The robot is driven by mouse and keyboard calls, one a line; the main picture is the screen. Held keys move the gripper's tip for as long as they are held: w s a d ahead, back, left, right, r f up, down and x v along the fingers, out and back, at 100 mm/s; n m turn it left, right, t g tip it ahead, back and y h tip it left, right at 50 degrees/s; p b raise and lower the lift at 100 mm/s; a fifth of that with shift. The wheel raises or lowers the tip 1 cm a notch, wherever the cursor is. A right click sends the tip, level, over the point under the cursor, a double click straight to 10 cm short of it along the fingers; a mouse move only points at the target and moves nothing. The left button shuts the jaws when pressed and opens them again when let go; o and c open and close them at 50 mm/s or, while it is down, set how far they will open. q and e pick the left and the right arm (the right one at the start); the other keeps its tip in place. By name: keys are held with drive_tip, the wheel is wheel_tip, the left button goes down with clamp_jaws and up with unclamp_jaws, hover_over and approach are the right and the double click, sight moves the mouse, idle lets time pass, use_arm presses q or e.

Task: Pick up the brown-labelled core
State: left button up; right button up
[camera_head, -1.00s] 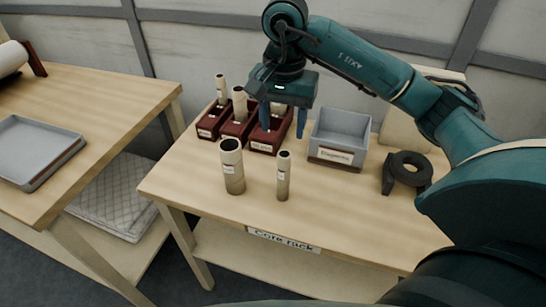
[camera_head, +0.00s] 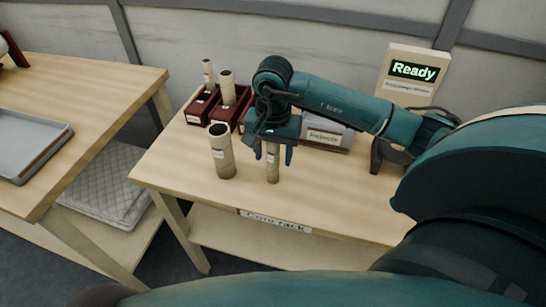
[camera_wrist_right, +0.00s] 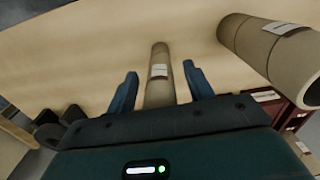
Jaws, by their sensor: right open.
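A slim cardboard core (camera_head: 273,168) stands upright on the core rack table. It also shows in the right wrist view (camera_wrist_right: 159,92) with a pale label. A wider core (camera_head: 222,156) stands upright left of it, and shows at the right in the wrist view (camera_wrist_right: 262,45). My right gripper (camera_head: 272,154) is open, pointing down over the slim core. In the wrist view its two fingers (camera_wrist_right: 161,85) are on either side of this core, with gaps visible. My left gripper is not in view.
Dark red bins (camera_head: 199,107) at the back left hold two upright cores (camera_head: 208,74) (camera_head: 228,88). A grey Rejects box (camera_head: 327,137) is behind my right arm. A Ready sign (camera_head: 413,71) stands at the back. The table front (camera_head: 200,195) is clear.

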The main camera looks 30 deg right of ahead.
drive_tip(key=shift+c, duration=0.4)
drive_tip(key=c, duration=0.9)
drive_tip(key=shift+c, duration=0.2)
